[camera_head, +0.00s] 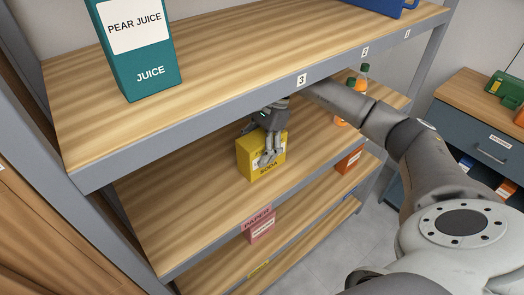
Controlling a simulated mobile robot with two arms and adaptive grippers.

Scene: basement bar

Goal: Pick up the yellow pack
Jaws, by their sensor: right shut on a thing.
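The yellow pack (252,165) is a box with "SODA" lettering on its front. It is upright at the second shelf board (190,215), below the top shelf. Whether its base touches the board I cannot tell. My right gripper (268,158) reaches in under the top shelf and is shut on the yellow pack, with its fingers over the pack's upper part. My left gripper is not in view.
The top shelf edge (230,108) lies close above my right arm. A teal juice carton (150,75) stands on it. Orange bottles (358,80) and an orange box (350,160) are right of the pack. A blue-grey cabinet (465,125) stands at the right.

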